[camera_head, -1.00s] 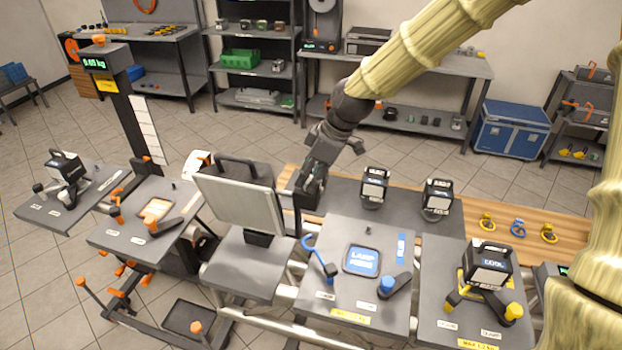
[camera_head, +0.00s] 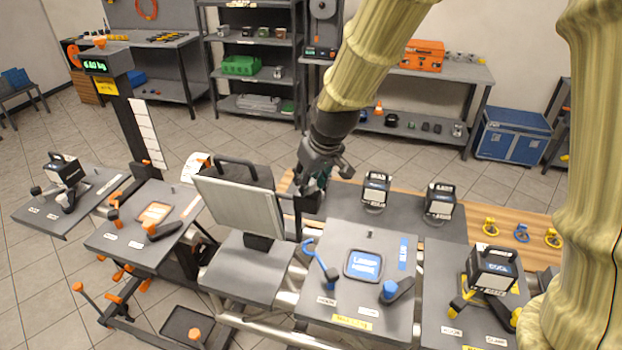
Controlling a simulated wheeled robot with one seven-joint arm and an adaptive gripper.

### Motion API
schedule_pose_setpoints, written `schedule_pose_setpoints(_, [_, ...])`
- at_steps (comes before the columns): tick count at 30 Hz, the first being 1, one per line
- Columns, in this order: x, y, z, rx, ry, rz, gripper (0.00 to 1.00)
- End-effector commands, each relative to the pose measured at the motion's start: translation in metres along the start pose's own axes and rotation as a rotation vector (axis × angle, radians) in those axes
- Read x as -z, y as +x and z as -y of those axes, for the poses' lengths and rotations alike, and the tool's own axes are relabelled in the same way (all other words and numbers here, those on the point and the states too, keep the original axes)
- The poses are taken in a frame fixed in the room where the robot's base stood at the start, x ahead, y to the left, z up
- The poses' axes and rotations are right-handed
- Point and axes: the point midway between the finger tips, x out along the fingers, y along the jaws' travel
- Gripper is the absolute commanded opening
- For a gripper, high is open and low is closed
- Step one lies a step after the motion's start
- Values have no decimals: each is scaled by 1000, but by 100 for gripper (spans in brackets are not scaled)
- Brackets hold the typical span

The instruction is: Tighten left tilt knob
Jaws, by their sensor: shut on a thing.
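A lamp panel (camera_head: 237,207) with a pale flat face and a black top handle stands tilted on a grey platform, left of the middle. My gripper (camera_head: 318,182) points down just past the panel's right edge, at a dark fitting (camera_head: 309,202) on that side. Its jaws are shut on a small part there, which looks like the tilt knob. The fingers hide most of the knob, and its marking cannot be read. No second tilt knob can be made out on the panel's left side.
A blue-marked tray (camera_head: 345,315) with a hook and clamp lies to the right in front. Two small black lamps (camera_head: 375,188) (camera_head: 439,201) stand behind it. A yellow-marked tray (camera_head: 440,315) carries another lamp (camera_head: 491,269). A scale post (camera_head: 125,125) rises at left.

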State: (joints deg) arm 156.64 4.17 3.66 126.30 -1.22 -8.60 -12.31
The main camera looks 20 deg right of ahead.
Motion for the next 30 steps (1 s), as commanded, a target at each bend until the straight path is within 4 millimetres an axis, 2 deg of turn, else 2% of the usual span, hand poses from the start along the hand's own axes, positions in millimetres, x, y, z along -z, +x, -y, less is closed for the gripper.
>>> schedule_pose_setpoints(21, [-2, 1, 1, -26, 67, 4, 9])
schedule_pose_setpoints(22, [-2, 1, 1, -26, 67, 4, 35])
schedule_pose_setpoints(25, [-1, 1, 1, -26, 67, 3, 53])
schedule_pose_setpoints(30, [-1, 0, 1, -26, 66, 2, 53])
